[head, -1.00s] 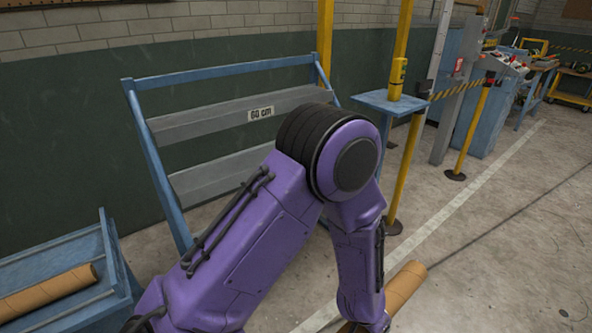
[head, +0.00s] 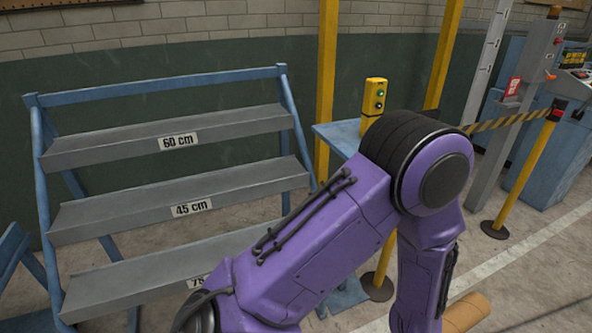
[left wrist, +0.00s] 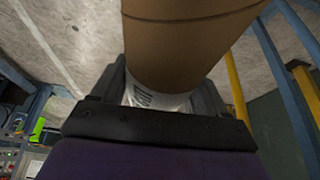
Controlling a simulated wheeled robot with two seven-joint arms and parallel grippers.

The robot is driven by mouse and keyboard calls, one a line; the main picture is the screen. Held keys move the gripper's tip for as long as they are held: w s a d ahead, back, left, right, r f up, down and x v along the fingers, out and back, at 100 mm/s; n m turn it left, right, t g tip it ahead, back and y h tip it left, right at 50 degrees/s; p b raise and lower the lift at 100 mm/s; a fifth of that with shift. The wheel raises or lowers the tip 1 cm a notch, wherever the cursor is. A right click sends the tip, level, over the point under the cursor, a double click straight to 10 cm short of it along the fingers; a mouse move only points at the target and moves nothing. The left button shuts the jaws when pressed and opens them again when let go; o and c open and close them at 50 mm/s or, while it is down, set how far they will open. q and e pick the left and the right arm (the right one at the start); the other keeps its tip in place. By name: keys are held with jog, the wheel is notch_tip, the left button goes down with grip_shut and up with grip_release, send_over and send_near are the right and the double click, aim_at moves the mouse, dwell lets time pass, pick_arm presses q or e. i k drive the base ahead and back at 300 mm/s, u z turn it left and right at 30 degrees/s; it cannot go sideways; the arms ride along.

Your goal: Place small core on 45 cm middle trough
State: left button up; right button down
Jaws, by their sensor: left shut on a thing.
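My left gripper (left wrist: 165,98) is shut on a brown cardboard core (left wrist: 190,45), seen in the left wrist view with a white printed label between the fingers. A piece of the core (head: 466,312) also shows at the bottom edge of the head view, beside my purple forearm; the gripper itself is out of that frame. The grey 45 cm middle trough (head: 255,184) is empty, on a blue rack at left in the head view. The held core is to the right of the rack, apart from it. My right gripper is not in view.
The 60 cm trough (head: 240,124) above is empty. The lowest trough (head: 115,287), its label partly hidden by my arm, looks empty where visible. A blue stand (head: 335,137) with a yellow button box (head: 374,98) and yellow posts (head: 327,60) stand right of the rack.

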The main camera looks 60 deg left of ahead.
aim_at(181, 192)
jog(key=i, duration=0.6)
jog(key=u, duration=2.7)
